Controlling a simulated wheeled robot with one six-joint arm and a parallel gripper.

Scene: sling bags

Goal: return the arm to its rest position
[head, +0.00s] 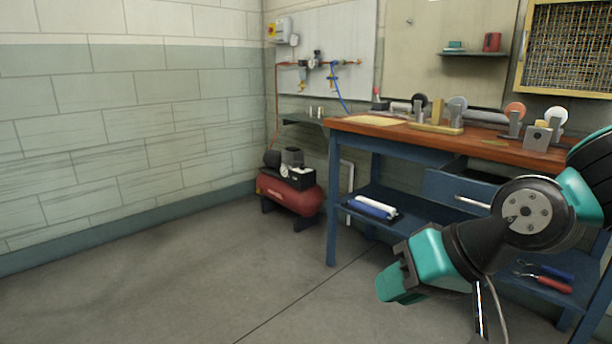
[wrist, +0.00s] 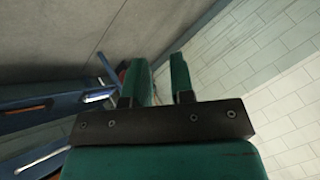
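My gripper (head: 392,286) is at the lower right of the head view, held out over the floor in front of the workbench. In the wrist view my gripper (wrist: 163,75) shows two green fingers with a narrow gap between them. Nothing is seen between the fingers. My arm is bent, with its links at the right edge of the head view partly covering the bench's drawer and lower shelf. No sling bag shows in either view.
The workbench (head: 378,128) with a wooden top and several tools stands at the right. Its lower shelf (head: 425,222) holds rolls and pliers. A red compressor (head: 290,192) stands by the wall corner. The concrete floor (head: 190,290) at left is clear.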

